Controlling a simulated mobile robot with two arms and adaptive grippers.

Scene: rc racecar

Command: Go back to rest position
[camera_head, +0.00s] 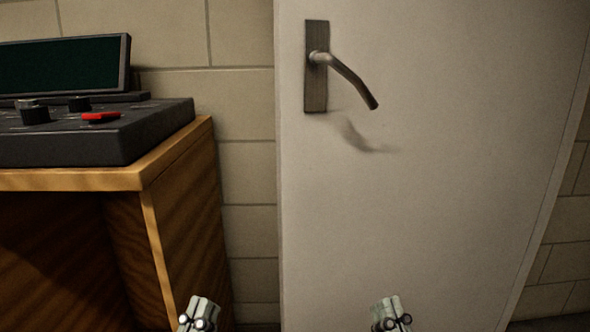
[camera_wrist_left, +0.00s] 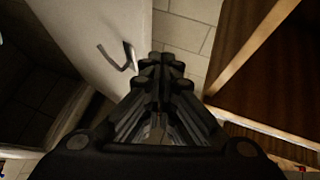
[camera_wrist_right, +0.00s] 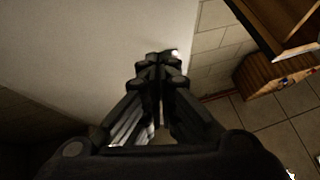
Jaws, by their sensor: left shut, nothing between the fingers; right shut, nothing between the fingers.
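My left gripper (camera_head: 199,316) shows at the bottom edge of the head view, in front of the wooden desk's right side. My right gripper (camera_head: 391,314) shows at the bottom edge too, in front of the pale door. In the left wrist view my left gripper (camera_wrist_left: 165,62) is shut and empty. In the right wrist view my right gripper (camera_wrist_right: 162,62) is shut and empty. Most of both arms is outside the head view.
A pale door (camera_head: 420,190) with a metal lever handle (camera_head: 345,77) stands ahead. A wooden desk (camera_head: 185,200) on the left carries a dark console (camera_head: 100,140) with knobs, a red switch (camera_head: 101,116) and a screen (camera_head: 60,65). The tiled wall (camera_head: 245,120) shows between desk and door.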

